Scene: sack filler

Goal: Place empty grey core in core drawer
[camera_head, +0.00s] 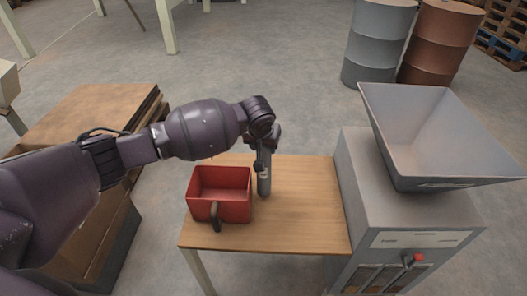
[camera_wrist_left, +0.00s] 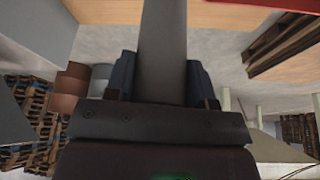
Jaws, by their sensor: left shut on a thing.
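The grey core (camera_head: 264,184) is a slim grey tube, held roughly upright beside the red box. My left gripper (camera_head: 264,164) is shut on its upper part. In the left wrist view the core (camera_wrist_left: 163,45) runs up between the two fingers of my left gripper (camera_wrist_left: 162,80). I cannot tell whether its lower end touches the table. Nothing in view is clearly marked as the core drawer. A red open-topped box (camera_head: 235,212) with a dark front handle stands on the table just left of the core; its visible inside looks empty. My right gripper is not in view.
The wooden table (camera_head: 300,225) is bare right of the core. A grey machine (camera_head: 365,190) with a hopper (camera_head: 430,110) and a red knob (camera_head: 418,257) stands at its right. Cardboard-coloured boxes (camera_head: 95,110) lie left. Drums (camera_head: 378,40) stand far back on the floor.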

